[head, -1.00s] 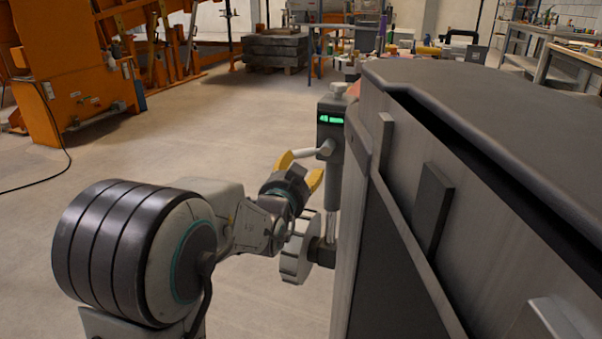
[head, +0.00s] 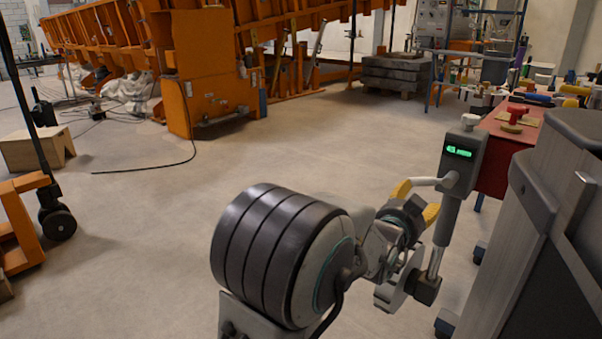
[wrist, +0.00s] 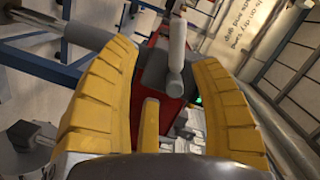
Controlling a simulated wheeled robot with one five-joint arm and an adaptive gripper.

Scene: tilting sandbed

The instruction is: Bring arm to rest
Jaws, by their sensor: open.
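My gripper (head: 418,203) has yellow fingers and is open, beside the grey post-like device with a green lit display (head: 458,152). A light handle (head: 427,182) on the device reaches toward the fingers; I cannot tell whether they touch. In the wrist view the spread yellow fingers (wrist: 165,95) show on both sides, with the pale handle (wrist: 177,50) beyond and between them and nothing clamped. A grey handwheel (head: 398,290) sits below my gripper at the foot of the device. My arm is stretched forward and to the right.
A large grey sandbed body (head: 555,230) stands close on the right. A red table (head: 500,165) with tools is behind the device. An orange frame (head: 205,70) stands at the back left. A pallet truck (head: 30,225) is at the left edge. The middle floor is clear.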

